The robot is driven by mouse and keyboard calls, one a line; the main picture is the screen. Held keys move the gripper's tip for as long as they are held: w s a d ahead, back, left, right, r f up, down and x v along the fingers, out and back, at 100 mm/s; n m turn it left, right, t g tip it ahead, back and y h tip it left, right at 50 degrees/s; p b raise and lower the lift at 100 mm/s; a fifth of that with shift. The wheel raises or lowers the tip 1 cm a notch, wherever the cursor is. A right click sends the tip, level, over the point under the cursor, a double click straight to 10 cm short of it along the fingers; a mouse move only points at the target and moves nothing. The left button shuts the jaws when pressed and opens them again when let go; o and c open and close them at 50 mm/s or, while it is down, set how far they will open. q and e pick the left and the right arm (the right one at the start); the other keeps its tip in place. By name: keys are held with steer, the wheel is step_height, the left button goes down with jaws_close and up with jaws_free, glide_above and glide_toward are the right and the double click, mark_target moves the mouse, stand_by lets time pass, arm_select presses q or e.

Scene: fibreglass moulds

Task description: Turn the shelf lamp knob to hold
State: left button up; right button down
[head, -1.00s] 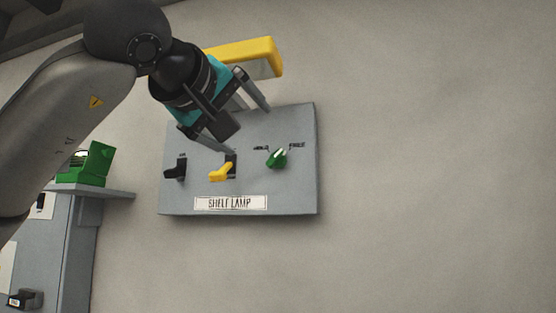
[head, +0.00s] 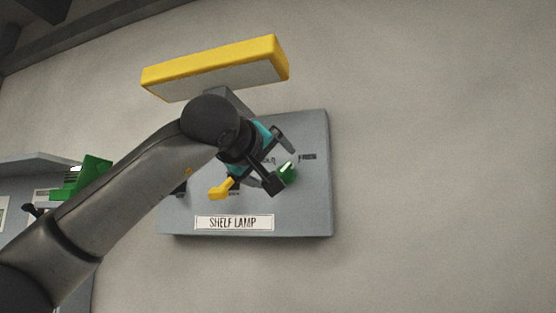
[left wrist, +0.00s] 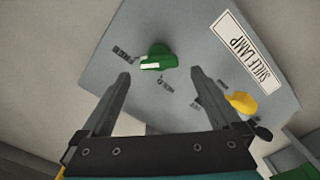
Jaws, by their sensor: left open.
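The green knob (head: 288,175) with a white mark is on the right part of the grey shelf lamp panel (head: 310,215). In the left wrist view the knob (left wrist: 160,55) lies just beyond the fingertips, roughly centred between them. Its white mark is on the side facing the printed labels; I cannot tell exactly which label it points at. My left gripper (head: 284,168) is open and empty, its fingers close to the knob; contact is not clear. The gripper also shows in the left wrist view (left wrist: 160,74). In the head view it covers the hold label. My right gripper is not in view.
A yellow lever (head: 220,189) sits left of the knob, near my gripper. A black lever beside it is mostly behind my arm. A yellow-edged lamp (head: 215,68) juts out above the panel. A green object (head: 92,178) is at the left. The wall right of the panel is clear.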

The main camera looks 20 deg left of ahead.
mark_target(279, 170)
arm_select(q)
steer(key=shift+w+p, duration=0.6)
steer(key=shift+w, duration=1.3)
steer(key=shift+c, duration=0.4)
steer(key=c, duration=1.3)
